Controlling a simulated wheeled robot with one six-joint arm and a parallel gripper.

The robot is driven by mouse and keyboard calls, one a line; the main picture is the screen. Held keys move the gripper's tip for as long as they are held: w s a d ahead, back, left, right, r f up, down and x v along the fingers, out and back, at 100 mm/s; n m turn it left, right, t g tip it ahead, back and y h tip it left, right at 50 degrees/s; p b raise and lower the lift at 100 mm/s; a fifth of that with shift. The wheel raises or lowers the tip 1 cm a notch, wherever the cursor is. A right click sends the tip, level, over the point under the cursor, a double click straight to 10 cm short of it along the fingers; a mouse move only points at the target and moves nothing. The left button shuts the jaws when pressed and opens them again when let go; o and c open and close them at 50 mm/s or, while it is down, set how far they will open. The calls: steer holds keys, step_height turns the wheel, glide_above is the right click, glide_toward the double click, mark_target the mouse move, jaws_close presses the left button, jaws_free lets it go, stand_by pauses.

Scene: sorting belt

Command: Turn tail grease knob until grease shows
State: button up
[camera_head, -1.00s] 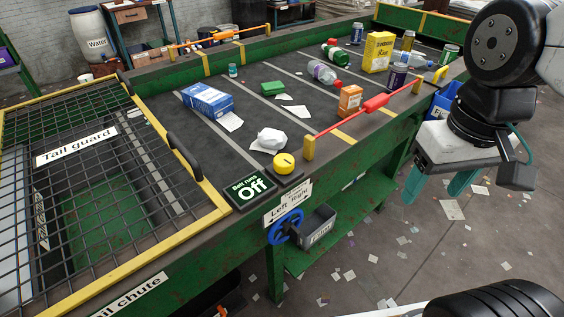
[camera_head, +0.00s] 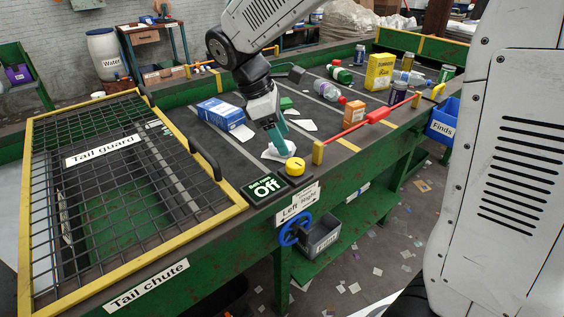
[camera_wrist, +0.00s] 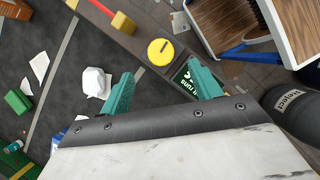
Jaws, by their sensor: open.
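No knob labelled as grease shows in either view. A yellow round knob (camera_head: 295,166) sits on the belt's near edge beside a green "Belt runs Off" sign (camera_head: 266,186). The knob also shows in the wrist view (camera_wrist: 160,50), ahead of and apart from the fingertips. A blue handwheel (camera_head: 294,229) is on the frame side below a "Left Right" label (camera_head: 298,203). My gripper (camera_head: 279,138) is open and empty above the belt, by a crumpled white paper (camera_head: 280,153). In the wrist view its teal fingers (camera_wrist: 160,72) are spread apart.
A yellow-framed mesh tail guard (camera_head: 203,218) covers the belt's left end, above a tail chute label (camera_head: 146,287). A red bar (camera_head: 352,128) runs along the near edge. Boxes, bottles and cans lie on the belt. A blue Finds bin (camera_head: 442,122) hangs at the right.

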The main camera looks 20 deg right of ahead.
mark_target(294, 162)
steer(key=x, duration=0.7)
steer(key=shift+d+f, duration=0.1)
steer(key=shift+f, duration=0.2)
steer(key=c, duration=1)
